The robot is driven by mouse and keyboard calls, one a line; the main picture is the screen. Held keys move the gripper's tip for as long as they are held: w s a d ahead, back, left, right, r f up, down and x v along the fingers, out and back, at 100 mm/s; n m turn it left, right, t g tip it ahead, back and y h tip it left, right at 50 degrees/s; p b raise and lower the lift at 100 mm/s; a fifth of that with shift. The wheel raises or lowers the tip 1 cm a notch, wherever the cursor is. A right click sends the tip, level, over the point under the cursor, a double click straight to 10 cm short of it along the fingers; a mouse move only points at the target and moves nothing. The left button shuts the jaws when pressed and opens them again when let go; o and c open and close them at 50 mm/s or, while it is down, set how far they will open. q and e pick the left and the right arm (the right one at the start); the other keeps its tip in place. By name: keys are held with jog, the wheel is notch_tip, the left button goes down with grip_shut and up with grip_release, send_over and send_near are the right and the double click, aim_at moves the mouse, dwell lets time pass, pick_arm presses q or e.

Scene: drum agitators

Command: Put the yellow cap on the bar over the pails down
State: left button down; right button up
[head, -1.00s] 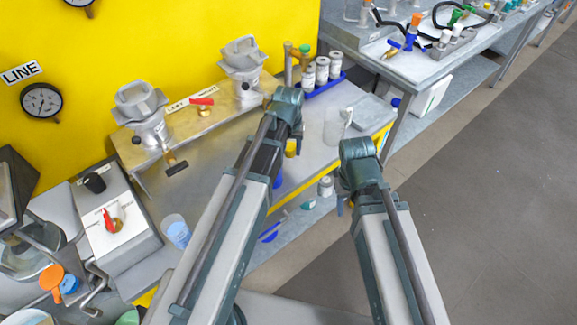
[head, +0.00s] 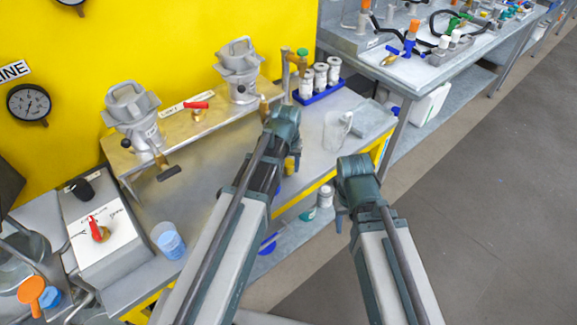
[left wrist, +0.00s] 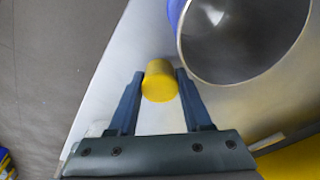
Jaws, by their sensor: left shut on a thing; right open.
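My left gripper (left wrist: 160,85) is shut on the yellow cap (left wrist: 160,80), a short, smooth cylinder between its blue-grey fingertips in the left wrist view. A wide, round, open-mouthed metallic vessel (left wrist: 243,72) with a blue outside patch lies just right of the cap, apart from it. In the head view a small yellow piece (head: 290,164) shows below my left wrist; most of that gripper is hidden by my arm. My right gripper (head: 341,218) is open and empty, with its fingers partly hidden under the wrist. I cannot make out the bar over the pails.
A brass-coloured shelf (head: 218,120) carries two grey lidded units and a red-handled valve (head: 197,106). A blue tray (head: 318,92) of white jars and a clear jug (head: 336,131) stand on the bench beyond my left gripper. A blue-filled cup (head: 169,241) stands left. Open floor lies right.

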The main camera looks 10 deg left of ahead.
aim_at(288, 167)
pick_arm(q)
jog(key=shift+f+b, duration=0.6)
jog(key=shift+f, duration=0.05)
jog(key=shift+c, duration=1.7)
grip_release()
jog(key=shift+r, duration=0.1)
jog(key=shift+r, duration=0.15)
jog(key=shift+r+p, duration=0.55)
jog(key=shift+p, duration=0.25)
notch_tip(288, 167, up, 12)
jog(key=s+p, duration=0.2)
jog(key=p, duration=1)
jog(key=s+d+m+g, duration=0.1)
jog(key=s+d+m, duration=0.1)
jog(key=s+d, duration=0.2)
jog(key=s+d+m+g+y, duration=0.1)
jog(key=s+d, duration=0.3)
jog(key=s, duration=0.7)
jog(key=shift+f+m, duration=0.25)
jog(key=shift+m, duration=0.45)
